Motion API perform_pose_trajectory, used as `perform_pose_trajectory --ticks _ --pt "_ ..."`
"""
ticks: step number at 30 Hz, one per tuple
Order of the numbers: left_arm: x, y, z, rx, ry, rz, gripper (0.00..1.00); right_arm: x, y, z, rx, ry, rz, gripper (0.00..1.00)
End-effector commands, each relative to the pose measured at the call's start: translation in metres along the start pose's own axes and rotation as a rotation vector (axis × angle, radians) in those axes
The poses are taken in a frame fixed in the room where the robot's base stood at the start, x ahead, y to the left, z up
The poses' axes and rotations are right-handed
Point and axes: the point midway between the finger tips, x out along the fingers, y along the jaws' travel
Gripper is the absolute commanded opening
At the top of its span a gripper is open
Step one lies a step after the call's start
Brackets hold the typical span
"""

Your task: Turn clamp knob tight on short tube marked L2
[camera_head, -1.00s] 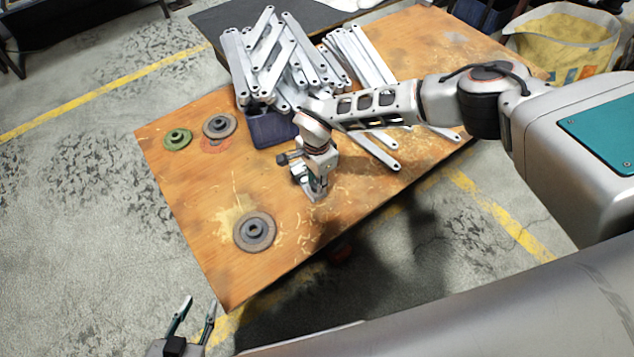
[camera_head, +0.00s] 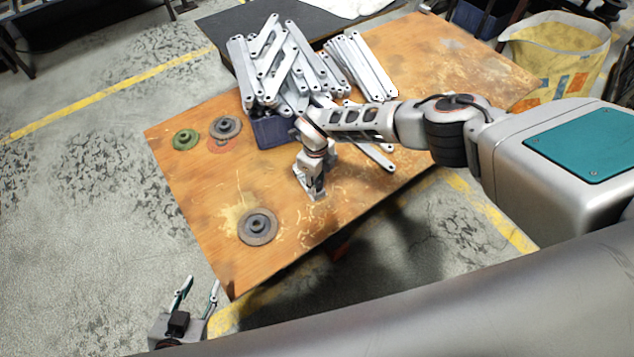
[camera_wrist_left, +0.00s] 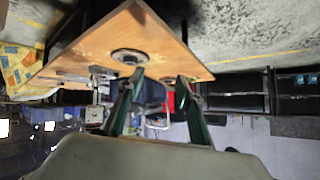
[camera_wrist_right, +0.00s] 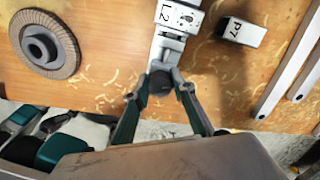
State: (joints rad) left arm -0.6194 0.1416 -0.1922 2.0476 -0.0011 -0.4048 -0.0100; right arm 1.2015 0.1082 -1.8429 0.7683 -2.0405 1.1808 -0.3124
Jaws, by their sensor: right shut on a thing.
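The short tube marked L2 (camera_wrist_right: 178,16) is pale and sits at the top centre of the right wrist view, in line with a grey metal clamp (camera_wrist_right: 167,50). The dark clamp knob (camera_wrist_right: 160,83) is at the clamp's near end. My right gripper (camera_wrist_right: 159,88) is shut on this knob, one finger on each side. In the head view my right gripper (camera_head: 316,190) points down at the table, and mostly hides the clamp. My left gripper (camera_head: 197,290) is open and empty, off the table's near left corner. Its spread fingers also show in the left wrist view (camera_wrist_left: 157,88).
A block marked P7 (camera_wrist_right: 240,33) lies right of the L2 tube. A grey disc (camera_head: 258,226) lies nearer on the wooden table (camera_head: 200,205). A green disc (camera_head: 185,139) and another grey disc (camera_head: 225,127) lie left of a blue bin (camera_head: 273,132). Galvanized brackets (camera_head: 270,75) are heaped behind.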

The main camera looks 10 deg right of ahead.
Motion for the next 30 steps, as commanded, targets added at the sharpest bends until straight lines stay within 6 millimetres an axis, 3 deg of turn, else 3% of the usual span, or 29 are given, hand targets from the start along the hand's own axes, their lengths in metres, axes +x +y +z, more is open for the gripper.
perform_pose_trajectory --ticks 1,7,17,18,19,30 --pt "-0.0024 -0.0012 -0.0075 -0.002 0.008 -0.001 0.36 -0.0078 -0.0015 0.0030 0.077 -0.006 -0.004 0.03" --pt "-0.0055 -0.0005 -0.0129 -0.009 0.013 0.002 0.36 -0.0077 -0.0019 0.0040 0.341 -0.008 -0.002 0.03" --pt "-0.0055 0.0003 -0.0119 -0.011 0.012 0.003 0.36 -0.0065 -0.0024 0.0050 0.401 -0.010 -0.002 0.03" --pt "-0.0055 0.0002 -0.0119 -0.011 0.012 0.003 0.36 -0.0065 -0.0024 0.0050 0.400 -0.010 -0.002 0.35" --pt "-0.0055 0.0002 -0.0119 -0.011 0.012 0.003 0.36 -0.0064 -0.0023 0.0050 0.400 -0.010 -0.002 0.39" --pt "-0.0053 0.0001 -0.0117 -0.011 0.012 0.003 0.36 -0.0043 -0.0014 0.0034 0.398 -0.007 -0.001 0.39"
